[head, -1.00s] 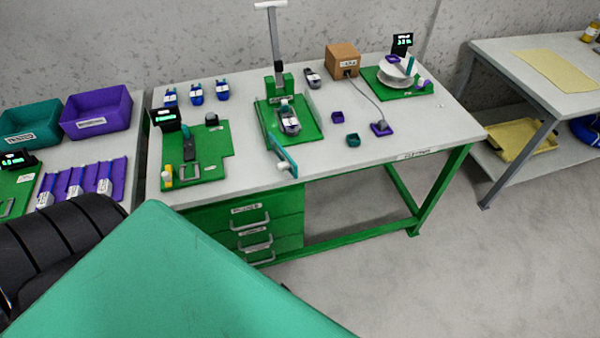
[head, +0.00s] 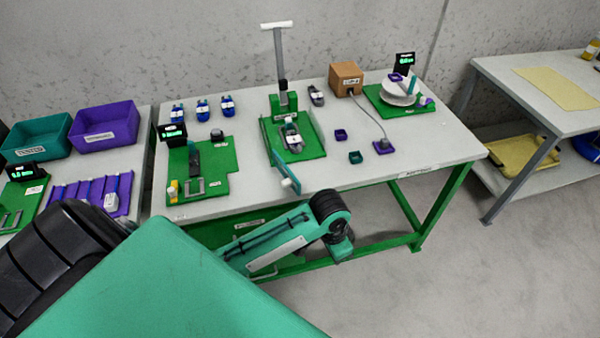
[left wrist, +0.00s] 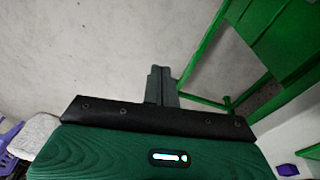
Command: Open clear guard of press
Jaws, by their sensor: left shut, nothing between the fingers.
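The press (head: 284,103) stands mid-table on a green base, with an upright T-shaped lever behind it. A clear panel, seemingly the guard (head: 272,152), runs along the left of the base, with a teal bar (head: 285,178) at its front end. Its see-through surface is hard to make out. A blue-and-white part (head: 291,138) sits on the press base. My left arm reaches in front of the table, its wrist right of and below the bar, apart from it. In the left wrist view my left gripper (left wrist: 161,84) is shut and empty over the floor. My right gripper is out of view.
The table (head: 430,155) has green legs and drawers below. A green fixture (head: 205,175) lies left of the press; small teal (head: 355,157) and purple (head: 341,134) cups lie right. A cabled box (head: 345,78) stands behind. The floor right of my wrist is clear.

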